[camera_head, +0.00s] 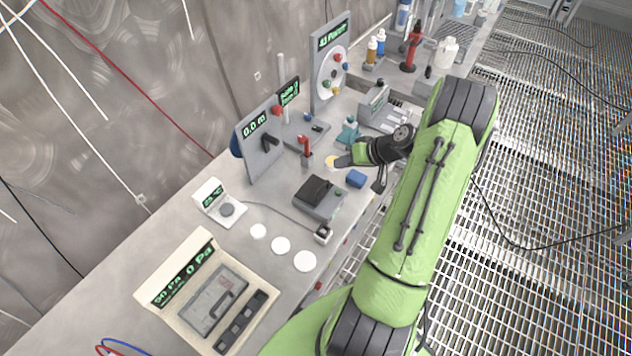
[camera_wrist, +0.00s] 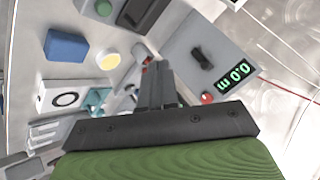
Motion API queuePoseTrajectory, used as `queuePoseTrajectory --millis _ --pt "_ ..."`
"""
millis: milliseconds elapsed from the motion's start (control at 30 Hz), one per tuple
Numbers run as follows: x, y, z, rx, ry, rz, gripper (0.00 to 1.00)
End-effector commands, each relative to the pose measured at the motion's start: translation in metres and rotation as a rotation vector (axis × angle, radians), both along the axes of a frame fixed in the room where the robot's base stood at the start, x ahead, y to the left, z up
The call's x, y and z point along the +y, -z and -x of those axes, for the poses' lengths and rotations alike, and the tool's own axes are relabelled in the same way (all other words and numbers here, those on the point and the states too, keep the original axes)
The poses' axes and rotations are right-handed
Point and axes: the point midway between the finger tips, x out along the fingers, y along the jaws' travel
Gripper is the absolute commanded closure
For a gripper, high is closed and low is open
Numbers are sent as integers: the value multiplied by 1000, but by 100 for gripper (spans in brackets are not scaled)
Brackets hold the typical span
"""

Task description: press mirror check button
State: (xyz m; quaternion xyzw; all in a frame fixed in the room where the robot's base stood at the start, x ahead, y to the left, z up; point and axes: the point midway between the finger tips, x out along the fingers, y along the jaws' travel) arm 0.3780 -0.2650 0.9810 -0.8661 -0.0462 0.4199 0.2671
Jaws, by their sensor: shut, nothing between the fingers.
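No label reading "mirror check" is legible, so I cannot tell which button it is. My gripper (camera_wrist: 157,82) is shut and empty, its dark fingers pointing over the bench toward the grey panel (camera_wrist: 222,50) with the "0.0 m" display. A green button (camera_wrist: 104,8) sits on a device with a black top (camera_head: 315,190).
A blue block (camera_head: 356,178) and a teal item (camera_head: 348,131) are close to my gripper. A red-topped post (camera_head: 306,150) stands near the panel. A dial panel (camera_head: 331,70) and bottles (camera_head: 446,52) are farther back. White discs (camera_head: 281,246) lie nearer, by a pressure case (camera_head: 208,300).

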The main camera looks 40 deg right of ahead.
Motion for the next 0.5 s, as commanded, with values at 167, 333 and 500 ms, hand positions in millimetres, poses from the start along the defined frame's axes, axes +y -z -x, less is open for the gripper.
queuePoseTrajectory --millis 167,333,500 --pt "-2 2 0 -5 4 -3 100" --pt "-1 2 0 -3 3 -3 100" --pt "-1 12 0 -2 3 -4 100"
